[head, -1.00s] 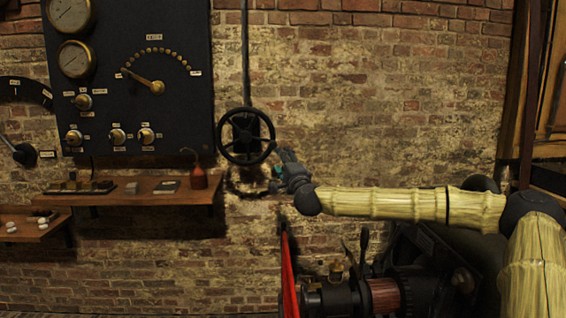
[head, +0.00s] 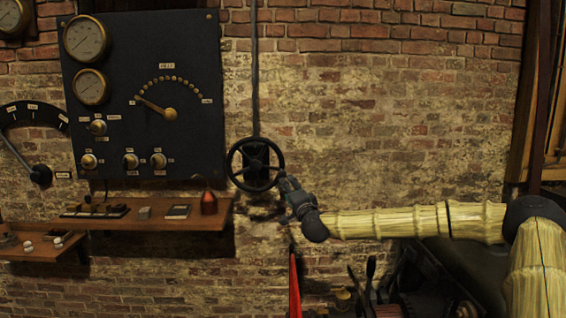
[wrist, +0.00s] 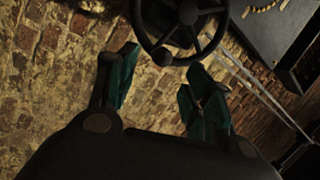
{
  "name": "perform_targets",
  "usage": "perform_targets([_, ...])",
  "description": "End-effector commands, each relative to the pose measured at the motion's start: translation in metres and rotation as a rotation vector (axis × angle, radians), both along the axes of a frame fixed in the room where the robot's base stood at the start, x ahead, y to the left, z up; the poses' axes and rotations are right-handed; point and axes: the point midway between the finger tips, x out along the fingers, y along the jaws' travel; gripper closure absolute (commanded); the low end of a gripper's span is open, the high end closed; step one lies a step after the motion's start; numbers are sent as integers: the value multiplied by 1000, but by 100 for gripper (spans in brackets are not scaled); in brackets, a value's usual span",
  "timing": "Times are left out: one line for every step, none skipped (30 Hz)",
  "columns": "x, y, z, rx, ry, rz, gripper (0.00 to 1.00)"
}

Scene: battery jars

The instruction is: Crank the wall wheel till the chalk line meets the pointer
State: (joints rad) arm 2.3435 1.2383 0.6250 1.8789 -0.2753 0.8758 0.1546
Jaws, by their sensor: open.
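The wall wheel (head: 255,164) is a dark spoked handwheel on the brick wall, at the foot of a vertical pipe. In the wrist view the wheel (wrist: 216,40) stands beyond the fingertips, with a round knob (wrist: 162,57) at its rim. My gripper (head: 285,188) is at the wheel's lower right in the head view. In the wrist view my gripper (wrist: 157,75) has its two teal fingers spread, with nothing between them. I cannot tell whether a finger touches the rim. No chalk line or pointer can be made out on the wheel.
A dark gauge panel (head: 203,90) with dials and knobs hangs left of the wheel. Below it a wooden shelf (head: 150,221) carries small items and a red oil can (head: 208,203). A red upright edge (head: 294,285) and machinery stand below my arm. The brick wall above my arm is bare.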

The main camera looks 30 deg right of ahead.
Motion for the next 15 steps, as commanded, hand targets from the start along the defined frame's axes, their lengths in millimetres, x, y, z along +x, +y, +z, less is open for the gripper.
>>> perform_targets([1,0,12,-31,19,-4,49])
perform_targets([1,0,13,-50,30,-7,49])
perform_targets([1,0,14,-75,45,-9,49])
perform_targets([1,-1,15,-95,56,-12,49])
perform_targets([1,-1,16,-113,67,-14,49])
perform_targets([2,-1,17,-139,81,-17,49])
perform_targets([2,-1,17,-158,93,-19,49])
perform_targets([2,-1,17,-178,104,-20,49])
perform_targets([2,-1,19,-203,119,-22,49])
perform_targets([2,-2,20,-224,129,-24,49])
perform_targets([1,-2,21,-242,140,-25,49])
perform_targets([1,-2,22,-269,155,-27,49])
perform_targets([1,-2,23,-288,164,-28,49])
perform_targets([1,-3,24,-308,175,-29,49])
perform_targets([0,-3,25,-333,190,-30,49])
